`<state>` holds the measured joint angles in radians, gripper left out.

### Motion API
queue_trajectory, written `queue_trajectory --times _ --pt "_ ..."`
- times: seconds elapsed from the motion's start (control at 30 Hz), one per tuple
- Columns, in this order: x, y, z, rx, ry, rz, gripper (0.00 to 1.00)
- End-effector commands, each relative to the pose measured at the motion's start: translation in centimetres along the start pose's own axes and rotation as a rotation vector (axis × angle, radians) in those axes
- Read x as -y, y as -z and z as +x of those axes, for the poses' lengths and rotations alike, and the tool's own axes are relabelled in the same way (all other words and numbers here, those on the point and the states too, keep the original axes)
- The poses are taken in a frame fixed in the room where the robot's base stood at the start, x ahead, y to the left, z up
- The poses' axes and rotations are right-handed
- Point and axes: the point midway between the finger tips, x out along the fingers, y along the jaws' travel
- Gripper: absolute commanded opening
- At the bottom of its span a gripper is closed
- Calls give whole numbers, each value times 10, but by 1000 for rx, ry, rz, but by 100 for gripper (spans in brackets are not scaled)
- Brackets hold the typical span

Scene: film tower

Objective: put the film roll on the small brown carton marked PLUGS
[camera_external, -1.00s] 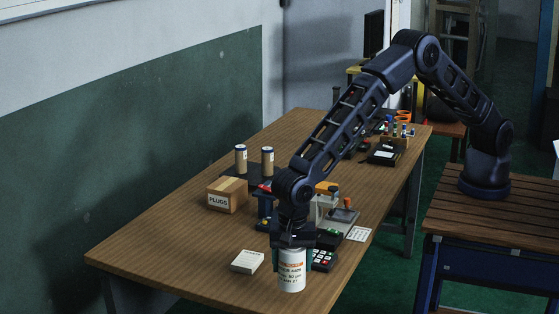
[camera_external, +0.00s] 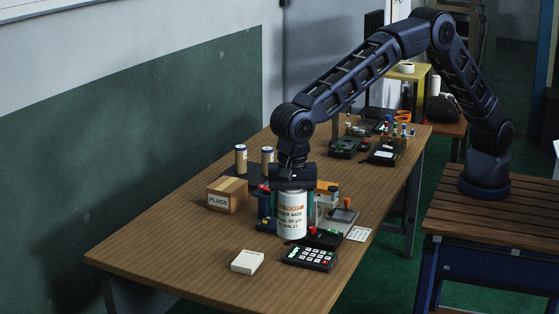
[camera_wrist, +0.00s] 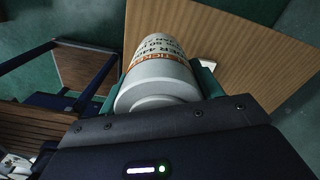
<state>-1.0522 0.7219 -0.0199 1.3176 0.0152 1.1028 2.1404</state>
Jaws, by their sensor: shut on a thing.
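The film roll (camera_external: 292,217) is a white cylinder with an orange band and dark print. My gripper (camera_external: 293,190) is shut on it from above and holds it upright, raised above the table. The roll (camera_wrist: 158,70) also fills the middle of the wrist view, between the green finger pads. The small brown carton marked PLUGS (camera_external: 219,201) stands on the table to the left of the roll, apart from it. Its tan top is bare.
Two upright cylinders (camera_external: 241,158) stand on a dark base behind the carton. A calculator (camera_external: 309,257) and a small white block (camera_external: 247,262) lie in front. A grey device (camera_external: 335,205) is at the right. The table's front left (camera_external: 150,255) is clear.

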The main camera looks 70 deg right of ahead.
Motion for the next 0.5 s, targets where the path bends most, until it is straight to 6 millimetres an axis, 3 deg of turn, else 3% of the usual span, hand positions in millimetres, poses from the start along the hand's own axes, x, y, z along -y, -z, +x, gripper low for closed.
queue_trajectory --times 0.17,0.5 --pt "26 33 -6 0 2 11 30" --pt "100 154 -25 1 3 29 30"
